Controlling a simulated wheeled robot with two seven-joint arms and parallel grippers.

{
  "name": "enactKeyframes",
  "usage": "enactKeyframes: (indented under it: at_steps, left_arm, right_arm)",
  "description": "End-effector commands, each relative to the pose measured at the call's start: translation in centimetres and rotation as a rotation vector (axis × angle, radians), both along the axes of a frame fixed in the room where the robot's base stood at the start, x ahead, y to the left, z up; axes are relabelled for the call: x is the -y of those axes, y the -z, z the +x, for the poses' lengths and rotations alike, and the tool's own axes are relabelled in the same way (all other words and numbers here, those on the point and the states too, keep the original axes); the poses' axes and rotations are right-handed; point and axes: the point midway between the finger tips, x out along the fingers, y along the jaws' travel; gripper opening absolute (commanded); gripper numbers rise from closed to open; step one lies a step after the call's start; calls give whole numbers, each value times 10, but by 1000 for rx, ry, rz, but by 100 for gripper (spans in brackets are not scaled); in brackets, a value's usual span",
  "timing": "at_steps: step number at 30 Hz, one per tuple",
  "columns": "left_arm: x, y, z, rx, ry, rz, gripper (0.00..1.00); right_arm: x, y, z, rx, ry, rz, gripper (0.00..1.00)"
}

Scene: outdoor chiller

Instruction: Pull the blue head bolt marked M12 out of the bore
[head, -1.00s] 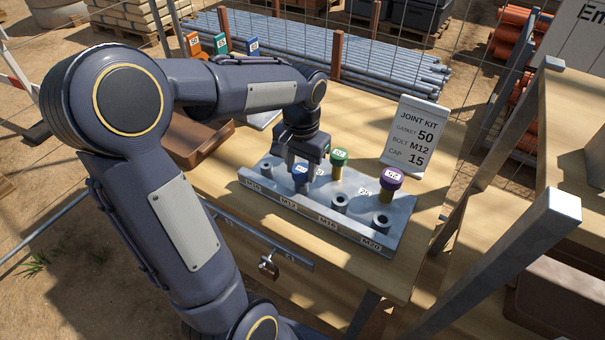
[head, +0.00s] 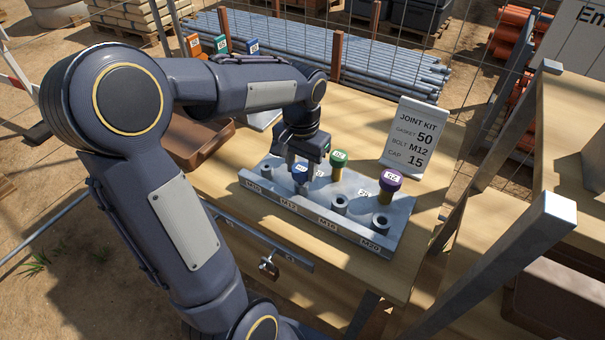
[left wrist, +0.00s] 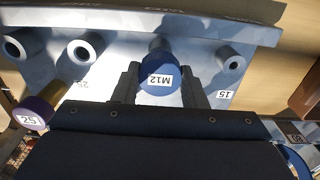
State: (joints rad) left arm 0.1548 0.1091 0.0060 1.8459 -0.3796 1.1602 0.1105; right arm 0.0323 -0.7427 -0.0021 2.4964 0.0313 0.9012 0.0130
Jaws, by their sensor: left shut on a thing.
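The blue head bolt (head: 300,174) marked M12 stands upright at the M12 position of the grey metal block (head: 345,230). Some shank shows below its head; how deep it sits in the bore is hidden. My left gripper (head: 302,166) reaches down from above and is shut on this bolt. In the left wrist view, the bolt's blue head (left wrist: 160,78) with its M12 label lies between the two fingers of my left gripper (left wrist: 162,90). My right gripper is not in view.
A green head bolt (head: 339,158) stands close to the right of my left gripper, and a purple one (head: 390,180) farther right. A JOINT KIT sign (head: 409,137) stands behind the block. A brown tray (head: 196,143) lies left.

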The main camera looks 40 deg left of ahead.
Motion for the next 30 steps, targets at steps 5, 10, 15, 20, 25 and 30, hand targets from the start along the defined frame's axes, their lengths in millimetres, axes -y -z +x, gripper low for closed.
enactKeyframes:
  at_steps: [5, 10, 15, 20, 25, 30]
  left_arm:
    - [0, -4, 0, 1, 0, 0, 0]
    - [0, -6, 0, 1, 0, 0, 0]
    - [0, -16, 0, 1, 0, 0, 0]
    - [0, -28, 0, 1, 0, 0, 0]
    - [0, -40, 0, 0, 0, 0, 0]
    - [0, -52, 0, 1, 0, 0, 0]
  right_arm:
    - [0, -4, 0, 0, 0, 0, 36]
    - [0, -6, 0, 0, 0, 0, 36]
    - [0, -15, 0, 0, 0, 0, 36]
    - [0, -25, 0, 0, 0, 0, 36]
    - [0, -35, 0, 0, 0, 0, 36]
    - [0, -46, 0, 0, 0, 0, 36]
